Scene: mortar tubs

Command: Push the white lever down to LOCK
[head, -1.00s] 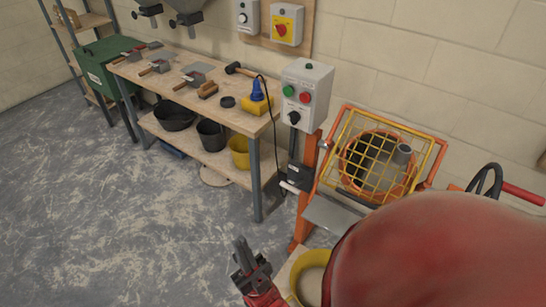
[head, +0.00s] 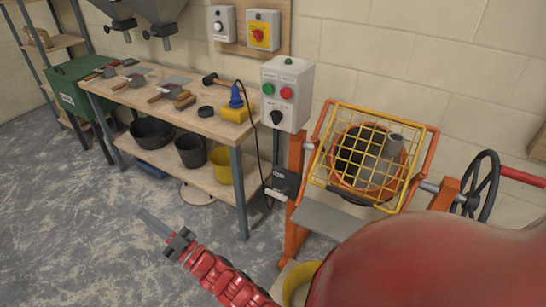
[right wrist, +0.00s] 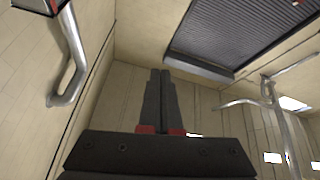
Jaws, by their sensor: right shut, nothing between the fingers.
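A small pale bar (head: 274,193), which may be the white lever, sticks out to the left at a black box (head: 286,182) on the mixer's orange frame (head: 296,200). It is too small to read any LOCK mark. My right gripper (head: 146,216) is shut and empty, over the floor left of the mixer, fingers pointing up-left in the head view. It is well apart from the pale bar. The right wrist view shows its closed fingers (right wrist: 160,76) with nothing between them. My left gripper is not in view.
The mixer drum (head: 368,165) sits behind a yellow grid guard. A control box (head: 286,95) stands above the frame. The workbench (head: 180,118) with tools and tubs is to the left. A black handwheel (head: 477,185) is at the right. Open floor (head: 80,220) lies lower left.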

